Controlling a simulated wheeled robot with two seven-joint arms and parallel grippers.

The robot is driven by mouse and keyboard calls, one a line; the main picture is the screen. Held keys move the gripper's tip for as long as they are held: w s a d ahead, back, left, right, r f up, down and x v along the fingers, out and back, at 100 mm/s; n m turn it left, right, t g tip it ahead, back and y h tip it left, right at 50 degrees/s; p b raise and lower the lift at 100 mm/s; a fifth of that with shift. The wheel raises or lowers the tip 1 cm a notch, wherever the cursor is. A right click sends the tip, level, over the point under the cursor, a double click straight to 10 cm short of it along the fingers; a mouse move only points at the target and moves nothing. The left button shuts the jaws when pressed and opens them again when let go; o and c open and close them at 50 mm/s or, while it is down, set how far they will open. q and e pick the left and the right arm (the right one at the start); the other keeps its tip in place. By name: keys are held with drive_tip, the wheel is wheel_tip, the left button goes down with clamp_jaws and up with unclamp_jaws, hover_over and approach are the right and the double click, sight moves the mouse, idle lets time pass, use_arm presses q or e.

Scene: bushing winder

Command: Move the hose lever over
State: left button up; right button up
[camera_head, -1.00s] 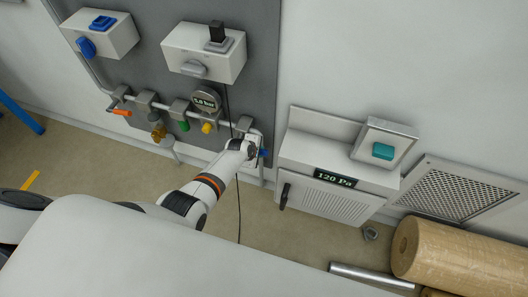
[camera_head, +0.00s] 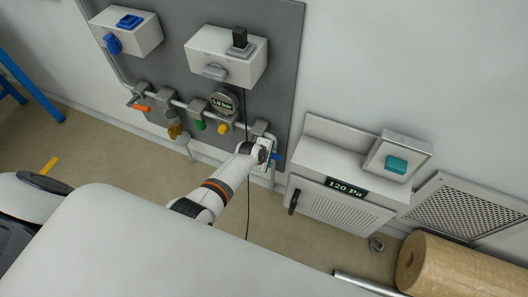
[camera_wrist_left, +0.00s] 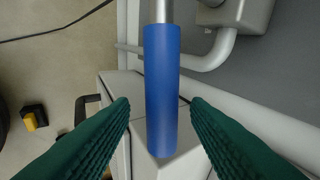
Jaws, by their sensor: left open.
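A lever with a blue grip (camera_head: 277,156) sits at the right end of the pipe run on the grey panel. In the left wrist view its blue grip (camera_wrist_left: 162,75) hangs from a metal rod and runs down the middle of the picture. My left gripper (camera_head: 267,154) is at this lever in the head view, hiding part of it. In the left wrist view the green ribbed fingers of my left gripper (camera_wrist_left: 160,104) stand open, one on each side of the blue grip, with a gap on both sides. My right gripper is not in view.
Left along the pipe are an orange lever (camera_head: 141,107), a green knob (camera_head: 200,125), a yellow knob (camera_head: 223,128) and a round gauge (camera_head: 224,103). A cabinet reading 120 Pa (camera_head: 345,188) stands close right. A black cable (camera_head: 249,205) hangs beside my arm.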

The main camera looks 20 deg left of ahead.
use_arm(q)
drive_tip(key=p+v, duration=0.2)
drive_tip(key=v, duration=0.7)
drive_tip(key=shift+p, duration=0.4)
drive_tip(key=shift+r, duration=0.1)
drive_tip(key=s+f+m+g, duration=0.2)
drive_tip(key=s+f+m, duration=0.3)
drive_tip(key=s+f, duration=0.5)
drive_tip(key=s+f+m+g, duration=0.1)
drive_tip(key=s+f+m, duration=0.3)
drive_tip(key=s, duration=0.7)
drive_tip(key=s+a+f+m+g+y, duration=0.1)
drive_tip(key=s+f+m, duration=0.4)
drive_tip(key=s, duration=0.6)
drive_tip(key=s+f+m+g, duration=0.1)
drive_tip(key=s+f+m, duration=0.4)
drive_tip(key=s, duration=0.7)
drive_tip(key=shift+a+m+g+y, duration=0.3)
drive_tip(key=shift+a+m+g, duration=0.1)
drive_tip(key=shift+m, duration=0.6)
drive_tip(key=shift+f, duration=0.1)
